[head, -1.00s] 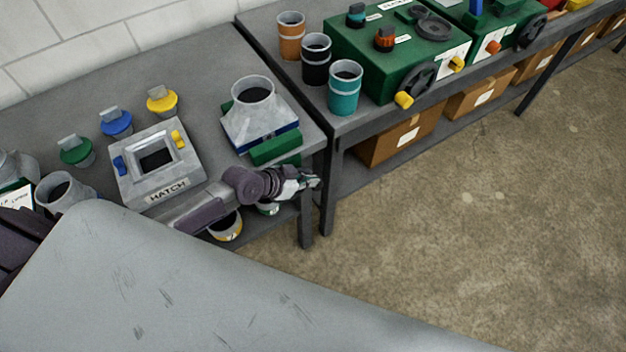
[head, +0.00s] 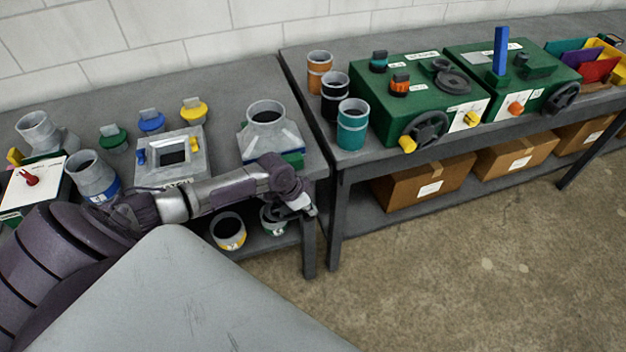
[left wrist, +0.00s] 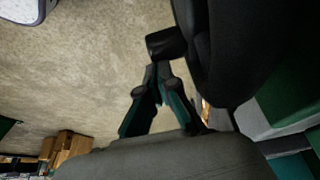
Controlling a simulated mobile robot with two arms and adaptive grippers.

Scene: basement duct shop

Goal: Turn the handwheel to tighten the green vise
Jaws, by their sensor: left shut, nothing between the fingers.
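Two green machine boxes stand on the right bench. The near green box (head: 380,100) has a dark handwheel (head: 430,127) with a yellow grip (head: 407,144) on its front. The far green box (head: 530,75) has a dark handwheel (head: 563,97) on its front and a blue upright piece (head: 500,52) on top. I cannot tell from here which is the vise. My left gripper (head: 306,209) is shut and empty, in front of the left bench's right end, left of and apart from both handwheels. Its fingers show in the left wrist view (left wrist: 158,84). My right gripper is not in view.
Orange, black and teal cups (head: 352,123) stand left of the near box. Cardboard boxes (head: 425,182) sit on the shelf below. A grey hopper (head: 267,118) and hatch frame (head: 172,155) are on the left bench (head: 228,80). Open floor (head: 470,270) lies in front.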

